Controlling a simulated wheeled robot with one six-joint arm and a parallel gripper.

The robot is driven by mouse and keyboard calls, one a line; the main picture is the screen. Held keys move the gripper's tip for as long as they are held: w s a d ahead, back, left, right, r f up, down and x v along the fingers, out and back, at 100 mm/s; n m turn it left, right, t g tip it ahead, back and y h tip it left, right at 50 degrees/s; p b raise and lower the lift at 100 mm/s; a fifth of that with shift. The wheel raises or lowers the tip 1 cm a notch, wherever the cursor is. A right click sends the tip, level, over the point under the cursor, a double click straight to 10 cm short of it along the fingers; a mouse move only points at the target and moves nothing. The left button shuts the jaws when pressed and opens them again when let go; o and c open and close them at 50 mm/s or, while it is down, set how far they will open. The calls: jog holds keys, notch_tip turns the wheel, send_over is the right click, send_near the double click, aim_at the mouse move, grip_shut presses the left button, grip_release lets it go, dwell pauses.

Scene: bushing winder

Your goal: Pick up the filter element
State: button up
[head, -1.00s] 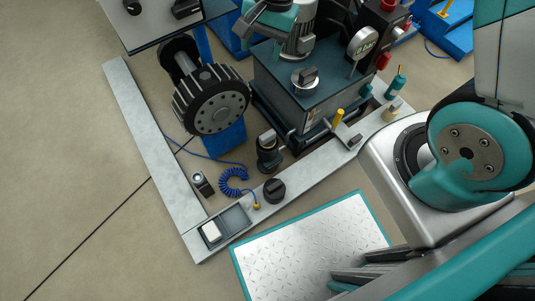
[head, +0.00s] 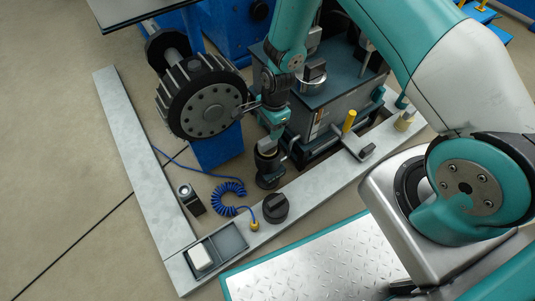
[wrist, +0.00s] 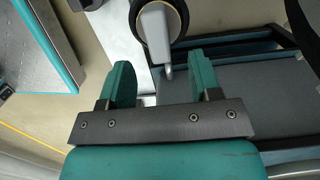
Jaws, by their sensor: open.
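I take the pale-rimmed round part (head: 267,147) in the top of a dark upright housing to be the filter element, though I cannot be sure. In the wrist view a dark round body with a tan rim (wrist: 183,14) and a light grey piece across it shows just beyond the fingers; it appears to be the same housing. My gripper (head: 269,133) points down right above the housing in the head view. In the wrist view its two teal fingers (wrist: 161,75) are apart with nothing held between them. The fingers partly hide the housing's surroundings.
A black round cap (head: 275,208) and a tray (head: 232,239) with a white block (head: 200,257) sit on the grey rail. A blue coiled hose (head: 229,193) lies nearby. The ribbed wheel (head: 203,105) and the dark machine box (head: 335,95) flank my gripper closely.

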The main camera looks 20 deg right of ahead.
aim_at(268, 141)
jog(key=f+b, duration=0.1)
jog(key=f, duration=0.1)
jog(key=f+b, duration=0.1)
jog(key=f, duration=0.1)
jog(key=a+f+b, duration=0.1)
jog(key=f, duration=0.2)
jog(key=shift+s+f+b, duration=0.1)
jog(key=shift+s+b, duration=0.1)
jog(key=shift+b, duration=0.1)
grip_shut()
